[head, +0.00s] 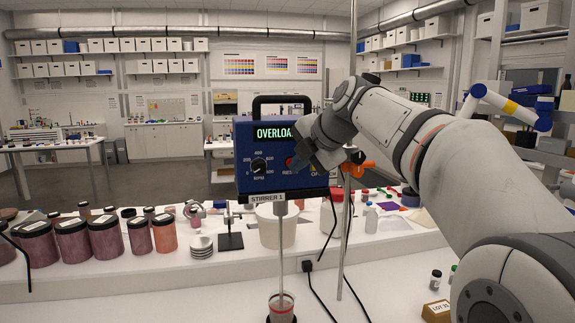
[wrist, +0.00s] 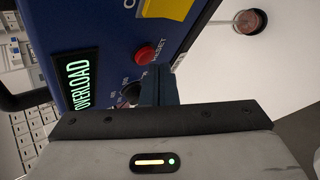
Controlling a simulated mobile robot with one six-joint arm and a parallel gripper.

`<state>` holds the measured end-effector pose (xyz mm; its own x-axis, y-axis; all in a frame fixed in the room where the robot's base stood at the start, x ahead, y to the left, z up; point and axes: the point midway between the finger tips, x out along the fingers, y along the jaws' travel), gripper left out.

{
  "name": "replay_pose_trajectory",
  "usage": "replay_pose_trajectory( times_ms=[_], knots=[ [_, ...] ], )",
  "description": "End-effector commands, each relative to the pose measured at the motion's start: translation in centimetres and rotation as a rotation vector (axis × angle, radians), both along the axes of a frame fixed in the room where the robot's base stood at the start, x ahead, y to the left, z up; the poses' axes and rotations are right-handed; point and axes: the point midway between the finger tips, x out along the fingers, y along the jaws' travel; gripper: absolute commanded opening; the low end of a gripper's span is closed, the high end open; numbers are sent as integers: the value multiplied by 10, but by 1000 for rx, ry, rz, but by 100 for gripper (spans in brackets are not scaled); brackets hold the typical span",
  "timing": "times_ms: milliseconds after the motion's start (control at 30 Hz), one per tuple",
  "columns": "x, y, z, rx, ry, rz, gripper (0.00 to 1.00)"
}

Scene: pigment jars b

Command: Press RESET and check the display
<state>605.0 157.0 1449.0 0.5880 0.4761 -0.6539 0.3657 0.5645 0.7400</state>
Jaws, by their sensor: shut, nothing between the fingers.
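The blue stirrer box (head: 243,182), labelled STIRRER 1, is held up on a stand. Its display (head: 272,132) reads OVERLOAD in green letters; the whole word also shows in the wrist view (wrist: 78,80). The red RESET button (wrist: 146,54) shows clearly in the wrist view, with its label beside it. My gripper (wrist: 160,82) is shut and empty, its fingertips just beside the button in that view. I cannot tell whether they touch the box face. In the head view my gripper (head: 300,160) covers part of the panel's right side.
An RPM knob (head: 258,165) sits left of my gripper. A thin metal rod (head: 344,230) stands right of the box. A beaker (head: 281,308) is below the stirrer shaft. Several pigment jars (head: 106,236) line the bench at left, with a white tub (head: 277,226) behind the shaft.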

Motion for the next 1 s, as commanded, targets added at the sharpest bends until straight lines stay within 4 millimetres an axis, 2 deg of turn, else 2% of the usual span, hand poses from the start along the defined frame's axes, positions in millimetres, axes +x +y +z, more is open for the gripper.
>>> replay_pose_trajectory(
  times_ms=[1000],
  knots=[
    [9,3,0,0,0,1,0]
  ],
)
